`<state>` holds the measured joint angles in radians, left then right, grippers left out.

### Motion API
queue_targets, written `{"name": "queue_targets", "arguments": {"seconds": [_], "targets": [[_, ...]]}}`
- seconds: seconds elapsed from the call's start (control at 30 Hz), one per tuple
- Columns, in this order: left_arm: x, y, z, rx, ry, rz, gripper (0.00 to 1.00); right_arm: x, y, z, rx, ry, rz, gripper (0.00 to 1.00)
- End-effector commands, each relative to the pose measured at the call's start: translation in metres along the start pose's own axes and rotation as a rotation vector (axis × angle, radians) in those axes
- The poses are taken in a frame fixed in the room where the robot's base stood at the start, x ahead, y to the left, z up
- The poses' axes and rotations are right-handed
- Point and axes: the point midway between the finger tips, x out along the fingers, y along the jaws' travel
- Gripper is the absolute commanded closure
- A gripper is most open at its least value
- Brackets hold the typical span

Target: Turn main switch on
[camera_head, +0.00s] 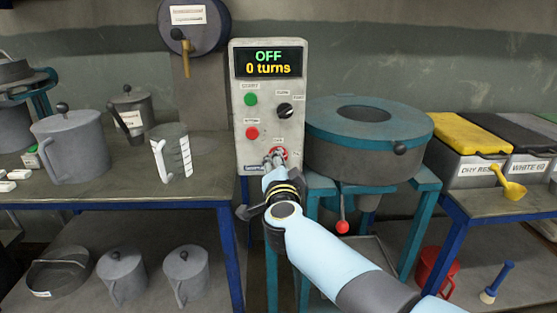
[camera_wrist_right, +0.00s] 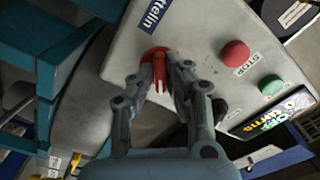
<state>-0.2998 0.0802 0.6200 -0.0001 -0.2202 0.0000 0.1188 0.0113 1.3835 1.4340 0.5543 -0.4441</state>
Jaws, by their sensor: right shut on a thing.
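The control box (camera_head: 243,113) stands upright in the middle, grey, with a display (camera_head: 268,63) reading "OFF" and "0 turns". The red main switch (camera_head: 280,152) is low on its front, and it also shows in the right wrist view (camera_wrist_right: 158,71). My right gripper (camera_head: 274,160) reaches it from below. In the right wrist view its fingers (camera_wrist_right: 166,66) are closed around the red handle of the switch. A green button (camera_head: 251,99), a red button (camera_head: 252,133) and a black knob (camera_head: 285,110) are above the switch. My left gripper is not in view.
A round mixer drum (camera_head: 365,157) on a teal stand is just right of the box. A grey jug (camera_head: 72,148) and a clear measuring cup (camera_head: 172,152) stand on the left table. Lidded bins (camera_head: 470,168) and a yellow scoop (camera_head: 508,182) are at the right.

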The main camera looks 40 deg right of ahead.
Motion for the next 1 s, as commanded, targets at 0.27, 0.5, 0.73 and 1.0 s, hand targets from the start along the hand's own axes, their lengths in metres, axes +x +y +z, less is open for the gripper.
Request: {"name": "queue_targets", "arguments": {"seconds": [0.27,0.5,0.73,1.0], "targets": [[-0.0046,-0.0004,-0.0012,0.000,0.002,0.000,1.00,-0.0003,-0.0001,0.0002,0.257,-0.001,0.001,1.00],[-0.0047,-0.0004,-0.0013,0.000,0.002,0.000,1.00,-0.0004,0.0002,0.0004,0.444,0.000,0.002,1.00],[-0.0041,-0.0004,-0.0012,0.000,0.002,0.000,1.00,-0.0005,0.0003,0.0004,0.564,0.000,0.002,1.00],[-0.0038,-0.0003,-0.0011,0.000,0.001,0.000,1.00,-0.0006,0.0004,0.0003,0.626,0.000,0.002,1.00]]}}
